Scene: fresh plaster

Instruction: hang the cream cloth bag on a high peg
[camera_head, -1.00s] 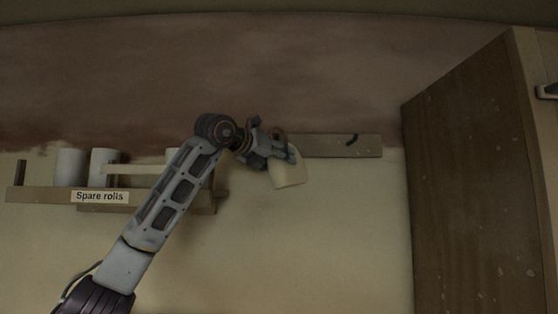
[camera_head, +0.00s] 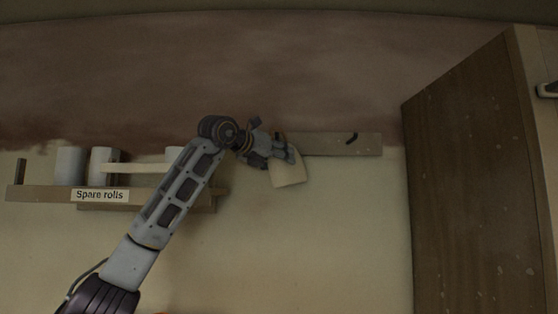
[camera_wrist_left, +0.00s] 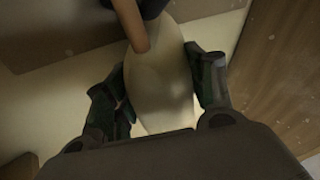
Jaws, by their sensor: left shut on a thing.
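The cream cloth bag (camera_head: 289,173) hangs from my left gripper (camera_head: 280,153) in the head view, just below the left part of the wall's peg board (camera_head: 325,145). In the left wrist view the bag (camera_wrist_left: 165,88) lies between the two dark fingers of my left gripper (camera_wrist_left: 160,88), which is shut on it. A brown rounded bar (camera_wrist_left: 130,25) crosses the bag's upper edge there; I cannot tell whether the bag's loop is around it. A dark peg (camera_head: 351,138) sticks out near the board's right end. My gripper hides the board's left end. My right gripper is not in view.
A wooden shelf marked "Spare rolls" (camera_head: 100,196) with pale rolls (camera_head: 70,166) is on the wall at left, partly behind my left arm. A tall brown cabinet (camera_head: 470,180) stands at right. The wall below the board is clear.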

